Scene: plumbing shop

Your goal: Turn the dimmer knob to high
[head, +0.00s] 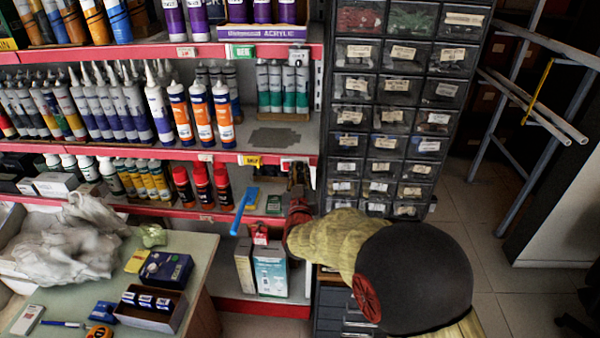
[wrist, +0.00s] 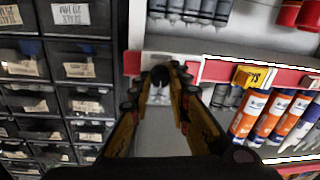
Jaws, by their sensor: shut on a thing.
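A pale plate (wrist: 187,66), apparently the dimmer's, is on the red shelf edge in the wrist view. It also shows in the head view (head: 288,160), at the right end of the shelf edge. My gripper (wrist: 163,80) reaches up to the plate, its two fingers closing in toward each other at the tips. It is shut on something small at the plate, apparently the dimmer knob. The fingers hide the knob, so I cannot see its setting. In the head view my gripper (head: 297,185) is partly hidden behind my arm.
A black drawer cabinet (head: 385,110) stands close to the right of the shelf; its drawers (wrist: 85,100) show left in the wrist view. A yellow tag (head: 250,160) and a blue-handled tool (head: 241,213) are left of my gripper. A cluttered table (head: 190,290) is front left.

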